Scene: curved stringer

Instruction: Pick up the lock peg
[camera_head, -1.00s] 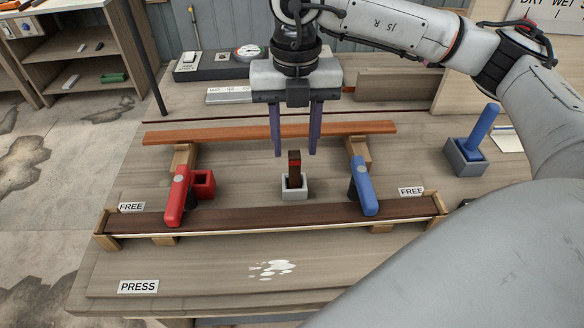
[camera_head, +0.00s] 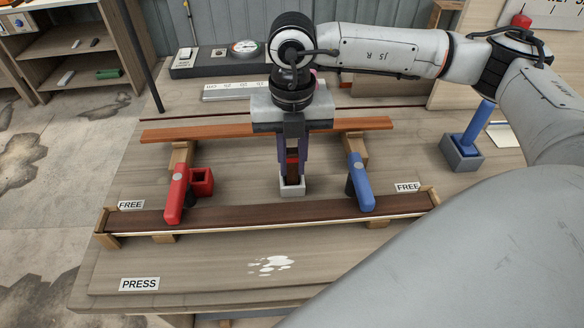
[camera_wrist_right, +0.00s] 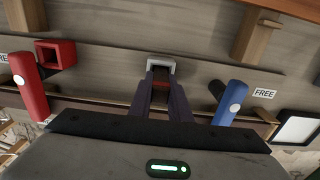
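The lock peg (camera_head: 292,166), dark brown with a red band, stands upright in a small grey socket block (camera_head: 292,190) in the middle of the bench. My right gripper (camera_head: 292,172) points down over it, with a purple finger on each side of the peg. The fingers are drawn in close and look shut on the peg. In the right wrist view the peg (camera_wrist_right: 160,86) shows between the fingertips, at the grey socket block (camera_wrist_right: 161,64). The peg's lower end is hidden in the block. My left gripper is not in view.
A red clamp (camera_head: 176,193) with a red socket stands left of the peg, and a blue clamp (camera_head: 360,183) stands right. A dark curved strip (camera_head: 270,216) lies in front, an orange-brown strip (camera_head: 200,133) behind. A blue peg (camera_head: 479,122) stands in a grey block at right.

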